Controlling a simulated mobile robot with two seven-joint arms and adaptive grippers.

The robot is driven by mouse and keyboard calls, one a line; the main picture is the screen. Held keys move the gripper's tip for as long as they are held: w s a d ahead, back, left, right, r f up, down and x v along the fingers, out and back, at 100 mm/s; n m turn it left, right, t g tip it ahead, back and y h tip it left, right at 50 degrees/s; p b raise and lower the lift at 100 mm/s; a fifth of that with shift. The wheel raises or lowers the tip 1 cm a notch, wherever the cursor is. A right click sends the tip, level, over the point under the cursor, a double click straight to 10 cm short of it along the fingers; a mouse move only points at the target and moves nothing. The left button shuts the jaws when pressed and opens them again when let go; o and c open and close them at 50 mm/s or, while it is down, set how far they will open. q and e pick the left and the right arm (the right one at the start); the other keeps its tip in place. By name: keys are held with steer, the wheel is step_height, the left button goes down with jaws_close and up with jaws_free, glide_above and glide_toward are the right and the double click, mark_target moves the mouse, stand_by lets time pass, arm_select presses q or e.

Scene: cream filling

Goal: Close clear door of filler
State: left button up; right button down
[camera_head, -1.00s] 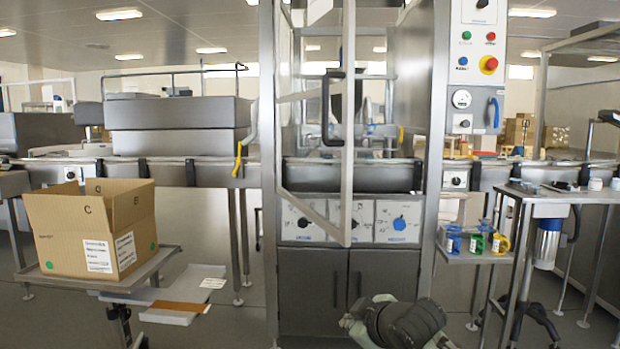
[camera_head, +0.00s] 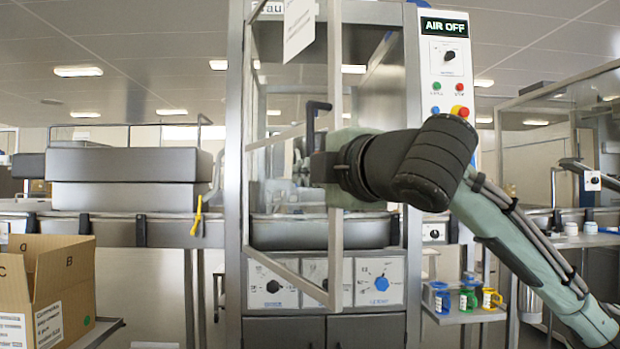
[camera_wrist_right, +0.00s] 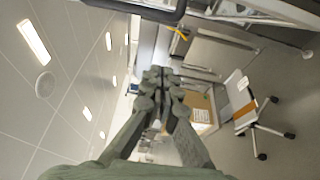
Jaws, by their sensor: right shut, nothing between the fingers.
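The filler (camera_head: 235,200) is a tall steel cabinet in the middle of the head view. Its clear door (camera_head: 335,240) has a pale metal frame and stands open, swung out towards me. A black handle (camera_head: 313,118) is on the door frame. My right gripper (camera_head: 298,170) is at the door's free edge, just below the handle, pointing left. My wrist covers part of the door post, and I cannot tell whether it touches. In the right wrist view the fingers (camera_wrist_right: 160,75) are shut and empty, with a dark bar (camera_wrist_right: 140,8) at the top edge. My left gripper is out of view.
A cardboard box (camera_head: 60,290) stands at lower left. A yellow-handled valve (camera_head: 197,215) is left of the filler. Blue, green and yellow cups (camera_head: 467,300) stand on a small shelf at right. The control panel (camera_head: 447,75) reads AIR OFF.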

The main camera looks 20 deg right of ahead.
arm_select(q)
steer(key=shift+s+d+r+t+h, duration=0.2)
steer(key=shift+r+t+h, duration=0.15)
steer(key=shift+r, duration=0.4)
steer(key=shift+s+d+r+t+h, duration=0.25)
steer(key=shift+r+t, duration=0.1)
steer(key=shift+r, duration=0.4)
arm_select(e)
steer(key=w+d, duration=0.3)
steer(key=w, duration=0.5)
steer(key=shift+w, duration=0.1)
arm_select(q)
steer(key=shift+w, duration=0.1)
